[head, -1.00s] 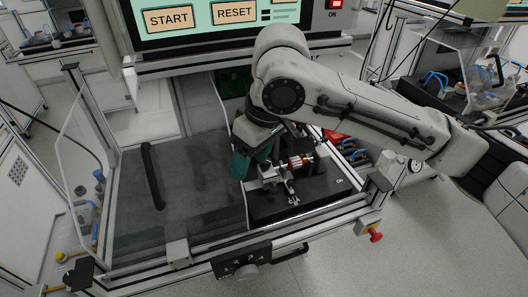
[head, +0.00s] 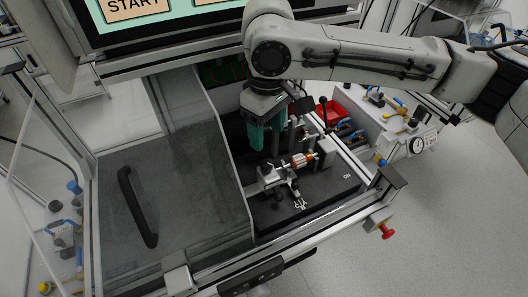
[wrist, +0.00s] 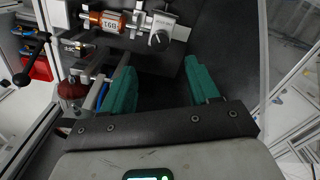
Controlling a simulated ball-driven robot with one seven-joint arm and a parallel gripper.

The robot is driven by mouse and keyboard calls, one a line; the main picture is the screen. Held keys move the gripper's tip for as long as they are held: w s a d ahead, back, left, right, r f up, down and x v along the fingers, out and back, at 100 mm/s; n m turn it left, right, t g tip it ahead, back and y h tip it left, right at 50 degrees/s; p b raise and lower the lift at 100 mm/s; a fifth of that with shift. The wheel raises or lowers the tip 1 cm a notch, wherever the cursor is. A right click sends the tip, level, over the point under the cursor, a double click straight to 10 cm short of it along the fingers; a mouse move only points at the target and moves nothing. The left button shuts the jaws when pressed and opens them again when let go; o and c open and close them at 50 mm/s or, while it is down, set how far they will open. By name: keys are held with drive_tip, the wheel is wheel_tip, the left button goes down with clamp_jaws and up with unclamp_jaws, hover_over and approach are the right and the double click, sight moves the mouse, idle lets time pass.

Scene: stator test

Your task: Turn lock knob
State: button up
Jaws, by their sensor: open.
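My gripper (head: 262,132) has teal fingers and hangs above the black test plate, behind and left of the metal fixture (head: 272,178). In the wrist view my gripper (wrist: 161,85) is open, with nothing between its fingers. The fixture holds a copper-wound stator (head: 298,161), which also shows in the wrist view (wrist: 107,22) with a printed label.
White lock-like marks are printed on the plate (head: 318,199). A clear cover with a black handle (head: 138,206) lies to the left. A red knob (head: 387,232) is on the right frame corner.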

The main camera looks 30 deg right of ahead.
sight(267, 162)
wheel_tip(267, 162, down, 9)
drive_tip(key=shift+f, duration=0.2)
idle(0.3)
drive_tip(key=c, duration=1)
drive_tip(key=shift+n+p, duration=0.65)
drive_tip(key=shift+n, duration=0.15)
drive_tip(key=shift+c, duration=0.2)
drive_tip(key=o, duration=1)
drive_tip(key=shift+o, duration=0.2)
wheel_tip(267, 162, up, 11)
drive_tip(key=shift+b, duration=0.35)
